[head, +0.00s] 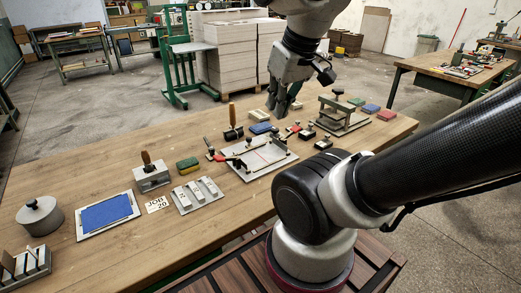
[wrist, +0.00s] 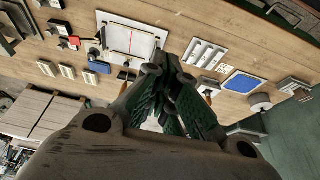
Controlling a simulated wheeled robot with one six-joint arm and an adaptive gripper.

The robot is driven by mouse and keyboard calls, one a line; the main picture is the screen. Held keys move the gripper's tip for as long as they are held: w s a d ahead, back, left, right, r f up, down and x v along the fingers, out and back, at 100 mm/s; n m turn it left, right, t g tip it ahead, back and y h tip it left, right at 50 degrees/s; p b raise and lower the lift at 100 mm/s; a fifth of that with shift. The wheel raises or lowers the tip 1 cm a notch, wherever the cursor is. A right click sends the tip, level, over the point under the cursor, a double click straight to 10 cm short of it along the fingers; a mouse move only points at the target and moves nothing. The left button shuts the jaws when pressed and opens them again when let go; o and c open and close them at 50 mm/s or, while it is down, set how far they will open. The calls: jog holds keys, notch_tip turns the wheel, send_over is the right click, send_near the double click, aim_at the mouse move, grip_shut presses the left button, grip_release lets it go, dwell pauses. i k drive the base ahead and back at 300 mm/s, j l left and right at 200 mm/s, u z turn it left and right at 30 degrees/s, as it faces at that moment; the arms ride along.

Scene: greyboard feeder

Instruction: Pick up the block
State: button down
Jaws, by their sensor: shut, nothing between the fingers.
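My gripper (head: 281,112) is shut and empty above the far part of the workbench (head: 95,180), and its fingertips (wrist: 165,66) meet in the wrist view. Several block-like things lie on the bench, and I cannot tell which one is the task's block. A blue block (head: 260,128) is just left of and below the gripper in the head view; it also shows in the wrist view (wrist: 100,67). Small pale blocks (wrist: 67,71) lie near it. A green and tan block (head: 187,165) lies further left. Red (head: 387,114) and green blocks lie at the far right.
A white plate fixture (head: 258,158) with red-handled clamps stands mid-bench. A press-like fixture (head: 343,120) is right of the gripper. A slotted tray (head: 196,194), blue pad (head: 106,212) and lidded round pot (head: 40,215) are at left. Bare wood runs along the back-left edge.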

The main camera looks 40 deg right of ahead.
aim_at(259, 116)
jog(key=l, duration=2)
